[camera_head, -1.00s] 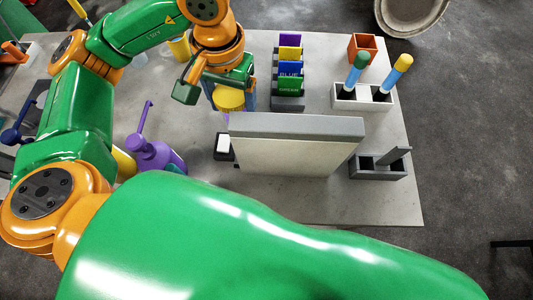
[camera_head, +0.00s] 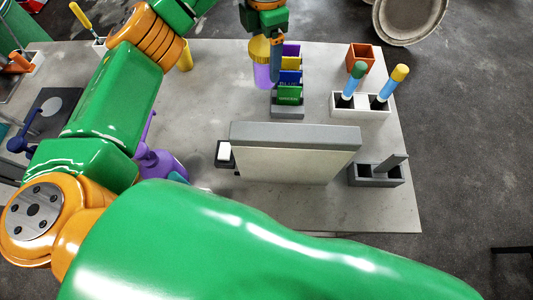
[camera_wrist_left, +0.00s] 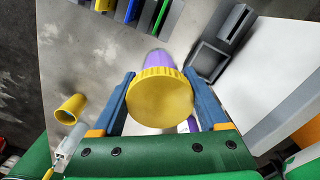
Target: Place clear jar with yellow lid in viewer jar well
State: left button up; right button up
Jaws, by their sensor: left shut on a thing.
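The jar has a ribbed yellow lid (camera_head: 259,47); its body (camera_head: 262,76) looks purple below the lid. In the left wrist view the round yellow lid (camera_wrist_left: 160,98) faces the camera, with the purple body (camera_wrist_left: 158,57) beyond it. My left gripper (camera_head: 272,65) is shut on the jar, one blue finger on each side; the jar is upright beside the card rack. The viewer appears to be the upright panel (camera_head: 290,158) with a grey top. An open grey square box (camera_wrist_left: 208,60) shows in the wrist view beside the jar; I cannot tell for certain that it is the well. My right gripper is not in view.
A rack of coloured cards (camera_head: 288,112) stands right of the jar. A white holder (camera_head: 361,103) with two capped sticks, an orange box (camera_head: 360,57) and a grey divided block (camera_head: 376,178) are on the right. A purple bottle (camera_head: 160,166) stands left of the panel.

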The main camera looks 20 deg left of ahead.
pick_arm(q)
jog(key=n, duration=0.2)
jog(key=w+n, duration=0.1)
jog(key=shift+r+n, duration=0.25)
jog(key=shift+n, duration=0.15)
jog(key=shift+s+f+n, duration=0.1)
jog(key=shift+n, duration=0.3)
jog(key=s+d+f+p, duration=0.1)
jog(key=s+f+p, duration=0.1)
jog(key=s+f, duration=0.2)
jog(key=s+d+f+p, duration=0.1)
jog(key=s+d+f, duration=0.1)
jog(key=s+f, duration=0.2)
jog(key=s+d+f+p, duration=0.1)
jog(key=s+f+p, duration=0.1)
jog(key=s+f, duration=0.2)
jog(key=shift+s+d+f+p, duration=0.15)
jog(key=shift+s+p, duration=0.2)
jog(key=shift+s, duration=0.2)
jog(key=shift+f, duration=0.25)
jog(key=shift+f+b, duration=0.2)
jog(key=shift+b, duration=0.1)
jog(key=o, duration=1.3)
jog(key=shift+r, duration=0.3)
jog(key=shift+w+r, duration=0.1)
jog(key=shift+r, duration=0.2)
notch_tip(320, 180, up, 11)
jog(key=shift+r+p, duration=0.1)
jog(key=shift+p, duration=0.4)
